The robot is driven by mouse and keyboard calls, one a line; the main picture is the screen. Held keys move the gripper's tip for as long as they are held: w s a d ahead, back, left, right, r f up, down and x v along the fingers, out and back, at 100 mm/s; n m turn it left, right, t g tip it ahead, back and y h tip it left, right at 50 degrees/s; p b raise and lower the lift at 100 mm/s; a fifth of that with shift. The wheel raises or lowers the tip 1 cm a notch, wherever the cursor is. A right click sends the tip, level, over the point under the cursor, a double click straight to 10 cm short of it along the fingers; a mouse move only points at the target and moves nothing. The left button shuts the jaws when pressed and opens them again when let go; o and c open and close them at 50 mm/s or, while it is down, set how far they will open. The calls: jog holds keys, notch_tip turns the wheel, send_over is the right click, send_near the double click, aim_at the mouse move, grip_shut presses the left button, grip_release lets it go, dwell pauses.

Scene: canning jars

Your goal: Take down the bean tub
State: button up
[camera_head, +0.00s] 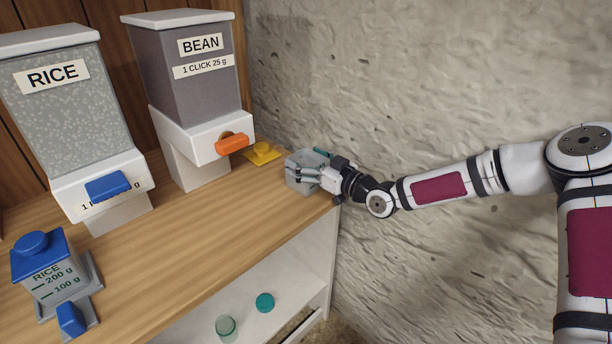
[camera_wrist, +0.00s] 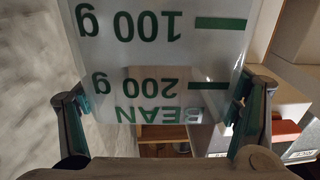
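The bean tub (camera_head: 298,166) is a small clear grey tub at the right end of the wooden counter, near the rough wall. In the wrist view the bean tub (camera_wrist: 150,55) fills the middle, with green BEAN, 100 g and 200 g marks upside down. My gripper (camera_head: 308,176) reaches it from the right. In the wrist view my gripper (camera_wrist: 160,108) has one finger against each side of the tub. I cannot tell whether the tub's base touches the counter.
The bean dispenser (camera_head: 190,75) with an orange lever and the rice dispenser (camera_head: 70,115) stand left. A yellow knobbed piece (camera_head: 262,153) lies beside the tub. The rice tub (camera_head: 50,275) stands front left. A teal lid (camera_head: 265,302) and small jar (camera_head: 226,327) are on the shelf below.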

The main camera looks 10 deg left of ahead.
jog(key=c, duration=0.7)
jog(key=shift+c, duration=0.2)
jog(key=shift+r, duration=0.1)
